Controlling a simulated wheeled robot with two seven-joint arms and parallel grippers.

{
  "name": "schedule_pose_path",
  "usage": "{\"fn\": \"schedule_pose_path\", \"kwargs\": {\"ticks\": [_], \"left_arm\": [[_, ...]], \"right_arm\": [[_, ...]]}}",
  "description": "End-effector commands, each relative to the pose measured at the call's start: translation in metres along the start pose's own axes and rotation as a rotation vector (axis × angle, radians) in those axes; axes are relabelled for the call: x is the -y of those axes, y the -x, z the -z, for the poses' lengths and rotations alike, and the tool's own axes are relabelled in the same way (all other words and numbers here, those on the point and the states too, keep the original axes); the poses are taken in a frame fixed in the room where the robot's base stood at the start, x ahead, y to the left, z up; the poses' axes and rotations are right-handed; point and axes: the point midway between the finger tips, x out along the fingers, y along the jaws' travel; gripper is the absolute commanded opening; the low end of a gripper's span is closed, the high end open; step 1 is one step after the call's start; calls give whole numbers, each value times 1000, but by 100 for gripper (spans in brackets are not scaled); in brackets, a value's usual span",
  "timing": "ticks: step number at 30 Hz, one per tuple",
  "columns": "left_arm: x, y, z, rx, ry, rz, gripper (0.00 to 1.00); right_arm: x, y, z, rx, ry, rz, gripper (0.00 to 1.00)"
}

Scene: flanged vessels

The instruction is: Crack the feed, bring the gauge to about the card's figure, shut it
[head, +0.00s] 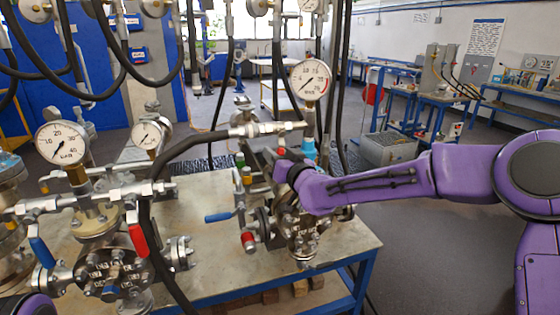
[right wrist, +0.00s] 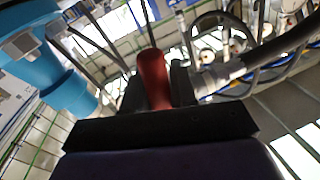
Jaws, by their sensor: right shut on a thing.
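My right gripper (head: 287,170) is at the top of the right-hand flanged vessel (head: 302,232), mostly hidden by its own wrist in the head view. In the right wrist view it is shut on a red handle (right wrist: 153,78), which stands between the black fingers. The round gauge (head: 311,80) stands above this vessel, its needle toward the lower left; its exact figure is too small to read. A light blue fitting (head: 308,148) is beside the gripper and looms large in the right wrist view (right wrist: 50,62). My left gripper is out of view. I cannot make out a figure card.
The left-hand vessel (head: 115,270) carries a larger gauge (head: 62,142), a smaller gauge (head: 151,135), and red (head: 137,240) and blue (head: 42,252) levers. Black hoses (head: 155,210) loop over the metal bench (head: 215,275). Open floor lies right of the bench.

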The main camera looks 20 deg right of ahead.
Motion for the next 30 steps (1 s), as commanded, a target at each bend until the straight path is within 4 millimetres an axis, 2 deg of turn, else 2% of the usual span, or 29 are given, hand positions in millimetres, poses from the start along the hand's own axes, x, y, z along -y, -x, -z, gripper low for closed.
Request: {"fn": "schedule_pose_path", "kwargs": {"ticks": [1,9,10,11,19,22,26,30], "left_arm": [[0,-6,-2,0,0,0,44],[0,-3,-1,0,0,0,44],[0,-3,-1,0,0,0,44],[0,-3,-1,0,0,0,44],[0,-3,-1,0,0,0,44],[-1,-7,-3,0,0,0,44],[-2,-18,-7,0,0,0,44],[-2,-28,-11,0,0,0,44]], "right_arm": [[1,0,-3,-8,-35,0,0],[3,0,0,-9,-50,0,0],[3,0,0,-9,-49,0,36],[3,0,0,-9,-49,0,46],[3,0,0,-9,-48,0,47],[2,6,-1,-10,-48,0,47],[2,32,-3,-11,-48,1,47],[2,67,-3,-13,-49,1,47]]}}
